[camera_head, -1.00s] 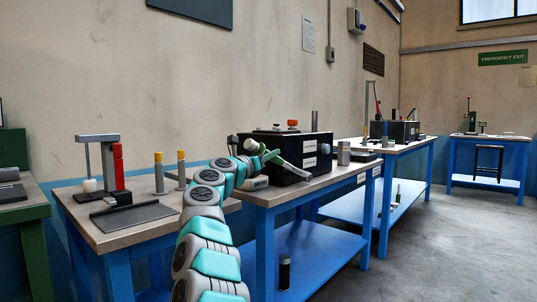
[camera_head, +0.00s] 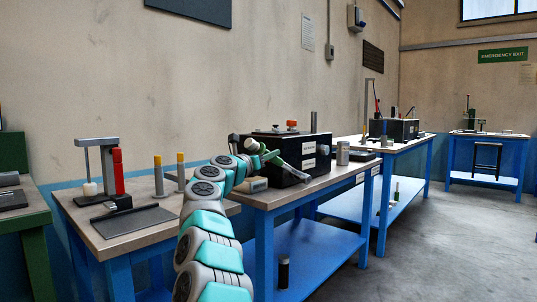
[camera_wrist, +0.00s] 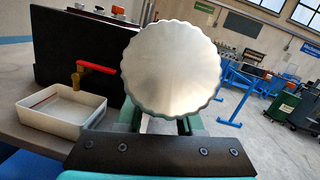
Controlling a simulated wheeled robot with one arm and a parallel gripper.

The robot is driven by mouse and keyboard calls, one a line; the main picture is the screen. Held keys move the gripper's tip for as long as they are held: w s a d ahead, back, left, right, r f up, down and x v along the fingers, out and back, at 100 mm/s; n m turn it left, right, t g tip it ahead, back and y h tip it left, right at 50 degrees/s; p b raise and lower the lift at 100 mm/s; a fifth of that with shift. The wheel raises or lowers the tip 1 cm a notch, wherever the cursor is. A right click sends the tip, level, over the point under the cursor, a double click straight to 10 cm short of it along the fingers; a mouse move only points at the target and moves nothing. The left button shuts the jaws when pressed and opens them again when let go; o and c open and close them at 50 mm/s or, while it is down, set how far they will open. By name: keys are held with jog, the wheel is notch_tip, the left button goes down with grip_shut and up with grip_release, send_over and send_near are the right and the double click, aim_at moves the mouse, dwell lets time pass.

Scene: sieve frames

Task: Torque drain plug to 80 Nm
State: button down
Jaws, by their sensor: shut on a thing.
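My gripper (camera_head: 270,157) is in front of the black box-shaped unit (camera_head: 262,149) on the middle blue bench. It is shut on a grey metal tool (camera_head: 292,171), which slants down to the right and looks like a torque wrench. In the wrist view, a round silver end with a scalloped rim (camera_wrist: 170,72) fills the middle, and my gripper's green fingers (camera_wrist: 163,125) are partly hidden behind it. A brass outlet with a red lever (camera_wrist: 98,67) is on the black unit's side, above a shallow beige tray (camera_wrist: 60,126). I cannot make out a drain plug.
The left bench (camera_head: 150,222) holds a grey and red stand (camera_head: 111,170) and two yellow-topped posts. A metal cylinder (camera_head: 342,154) stands right of the black unit. A dark cylinder (camera_head: 284,272) is on the lower shelf.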

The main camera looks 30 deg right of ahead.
jog(key=shift+w+d+r+y+p, duration=0.25)
jog(key=shift+r+p, duration=0.25)
jog(key=shift+p, duration=1.1)
jog(key=shift+w+d+r+y+p, duration=0.15)
jog(key=shift+r+y+p, duration=0.3)
jog(key=shift+p, duration=1.15)
jog(key=shift+r+g, duration=0.1)
jog(key=shift+g, duration=0.2)
jog(key=shift+d+r+p, duration=0.35)
jog(key=shift+d+r, duration=0.05)
jog(key=shift+r, duration=0.25)
jog(key=shift+w+d+r, duration=0.1)
jog(key=shift+w+r, duration=0.05)
jog(key=shift+r, duration=0.15)
jog(key=shift+w+y+p, duration=0.1)
jog(key=shift+y+p, duration=0.2)
jog(key=shift+y, duration=0.1)
